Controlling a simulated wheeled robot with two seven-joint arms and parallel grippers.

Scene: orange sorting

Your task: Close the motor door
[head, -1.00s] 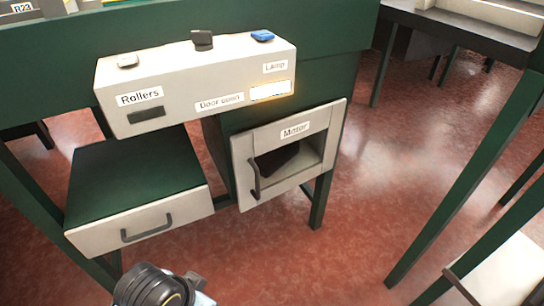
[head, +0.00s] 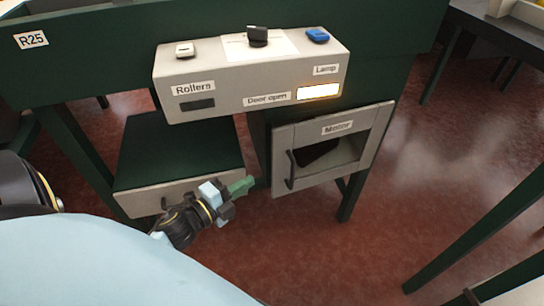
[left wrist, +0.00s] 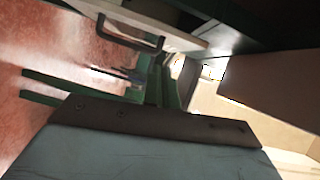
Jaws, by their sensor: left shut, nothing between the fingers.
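The motor door (head: 359,165) is a grey framed panel labelled "Motor", with a dark handle (head: 291,170) on its left side, in the head view. A dark shape shows through its window-like opening. Its frame appears tilted out from the dark green housing, but the exact gap is unclear. My left gripper (head: 240,187) is shut and empty, to the left of the handle and in front of the drawer's right end, apart from the handle in the picture. In the left wrist view, green fingers (left wrist: 165,82) point away past a pale panel with a dark handle. My right gripper is out of view.
A grey control box (head: 232,103) above carries a lit lamp (head: 318,92) beside a "Door open" label, and switches on top. A drawer (head: 140,202) sits at left, its handle partly hidden by my gripper. Green table legs (head: 478,235) stand at right; floor between is clear.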

